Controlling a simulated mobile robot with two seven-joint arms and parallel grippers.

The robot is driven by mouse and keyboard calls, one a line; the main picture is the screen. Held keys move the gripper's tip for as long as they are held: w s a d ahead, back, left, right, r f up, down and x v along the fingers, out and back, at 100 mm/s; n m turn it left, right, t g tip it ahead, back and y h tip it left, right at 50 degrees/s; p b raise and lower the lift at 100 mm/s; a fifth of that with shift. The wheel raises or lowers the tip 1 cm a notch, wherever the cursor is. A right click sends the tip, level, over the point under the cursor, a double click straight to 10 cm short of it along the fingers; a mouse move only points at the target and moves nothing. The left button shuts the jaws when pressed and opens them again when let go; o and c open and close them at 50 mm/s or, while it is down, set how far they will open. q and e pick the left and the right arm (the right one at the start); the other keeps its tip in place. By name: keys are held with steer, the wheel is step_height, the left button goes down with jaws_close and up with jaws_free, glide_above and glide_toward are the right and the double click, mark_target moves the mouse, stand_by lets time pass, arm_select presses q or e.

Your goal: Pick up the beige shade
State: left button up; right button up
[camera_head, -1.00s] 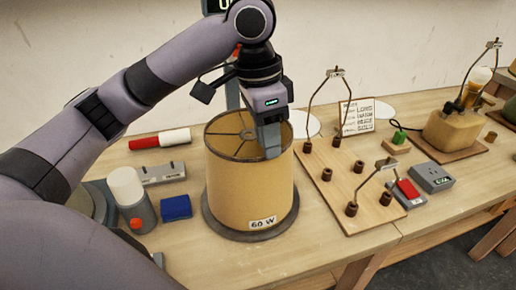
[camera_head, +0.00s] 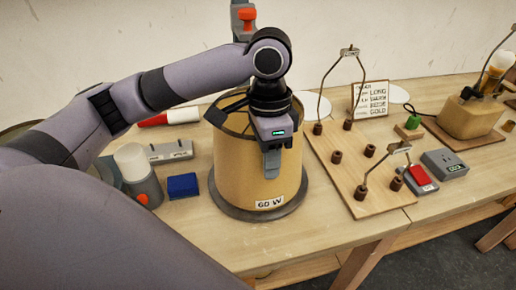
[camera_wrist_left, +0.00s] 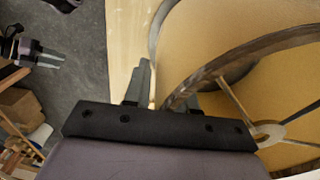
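The beige shade (camera_head: 235,165) is a drum marked "60 W" and stands upright on a dark round base (camera_head: 232,208). My left gripper (camera_head: 271,163) points down at the near side of its top rim, with one finger outside the wall. In the left wrist view, the shade's rim (camera_wrist_left: 225,72) passes between the left gripper's fingers (camera_wrist_left: 163,88), which look apart; the inner finger is mostly hidden. What looks like my right gripper (camera_wrist_left: 45,55) shows small over the floor, empty, its fingers seemingly apart.
Left of the shade are a white-topped bottle (camera_head: 133,165), a blue block (camera_head: 183,186) and a red-and-white cylinder (camera_head: 170,118). A wooden board (camera_head: 350,185) with wire frames and dark sockets stands close on the right, with a grey box (camera_head: 444,163) beyond.

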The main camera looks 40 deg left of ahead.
arm_select(q)
jaws_close()
stand_by(1.2)
